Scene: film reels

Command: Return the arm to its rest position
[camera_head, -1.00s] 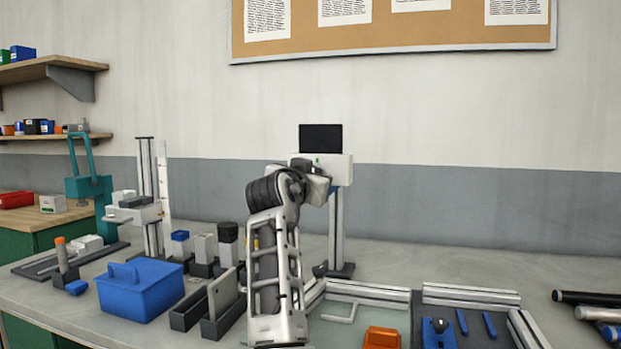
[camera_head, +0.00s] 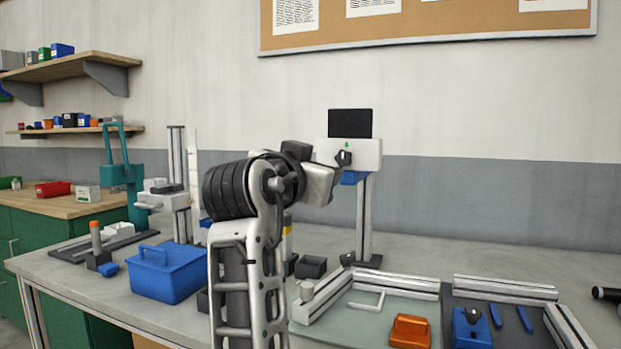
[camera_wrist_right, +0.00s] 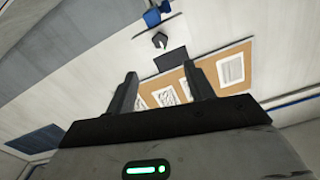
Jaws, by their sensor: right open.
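One of my arms (camera_head: 250,235) rises from the bottom of the head view, left of the middle. Its wrist (camera_head: 318,185) bends right, in front of the stand with the dark screen (camera_head: 350,123); its jaws cannot be made out there. In the right wrist view my right gripper (camera_wrist_right: 163,82) has its two fingers spread with nothing between them. It points up toward the wall, with the screen (camera_wrist_right: 171,61) and pinboard (camera_wrist_right: 215,75) beyond. My left gripper is not in view.
A blue tote (camera_head: 170,275) stands left of the arm, partly near its link. An orange block (camera_head: 410,331) and a blue part (camera_head: 471,328) lie in framed trays at right. A teal press (camera_head: 122,175) stands at far left.

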